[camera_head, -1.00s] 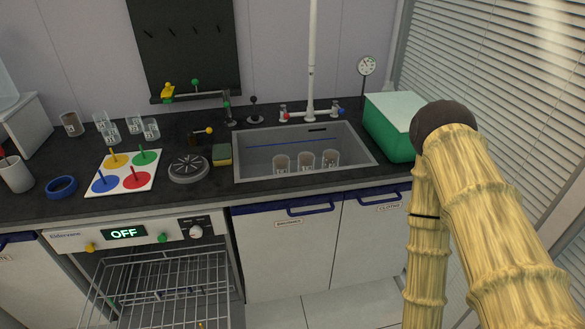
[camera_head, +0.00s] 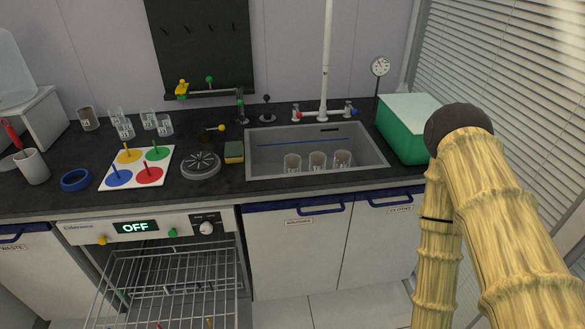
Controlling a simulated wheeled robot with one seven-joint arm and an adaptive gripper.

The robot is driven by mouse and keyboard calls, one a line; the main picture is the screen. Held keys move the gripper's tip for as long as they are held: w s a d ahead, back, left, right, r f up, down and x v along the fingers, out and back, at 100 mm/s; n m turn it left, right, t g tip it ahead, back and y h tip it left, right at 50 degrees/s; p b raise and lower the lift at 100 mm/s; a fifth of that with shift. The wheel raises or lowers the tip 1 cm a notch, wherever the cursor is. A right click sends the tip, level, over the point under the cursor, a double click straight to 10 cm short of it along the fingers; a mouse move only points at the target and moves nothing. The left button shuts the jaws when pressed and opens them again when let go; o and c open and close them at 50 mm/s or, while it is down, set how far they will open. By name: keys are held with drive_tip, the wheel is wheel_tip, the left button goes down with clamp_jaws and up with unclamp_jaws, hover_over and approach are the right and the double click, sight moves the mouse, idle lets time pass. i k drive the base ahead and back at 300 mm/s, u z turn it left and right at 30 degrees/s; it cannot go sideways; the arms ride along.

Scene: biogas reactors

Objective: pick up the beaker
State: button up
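Several glass beakers are in view, and I cannot tell which one the task means. My arm, yellowish and bamboo-like, rises at the right of the picture. My gripper is outside the view, so its state does not show.
The sink (camera_head: 262,175) is set in the dark counter, with a tall white tap (camera_head: 326,70) behind it. A green box (camera_head: 402,138) stands right of the sink, near my arm. A sponge (camera_head: 234,152) and a colored-peg board (camera_head: 137,167) lie to the left. Below, a dishwasher rack (camera_head: 165,285) is pulled out.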

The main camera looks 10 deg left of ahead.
sight(291, 162)
drive_tip(key=u, duration=3.05)
drive_tip(key=k, duration=0.45)
drive_tip(key=u, duration=1.95)
drive_tip(key=k, duration=1.2)
drive_tip(key=u, duration=0.35)
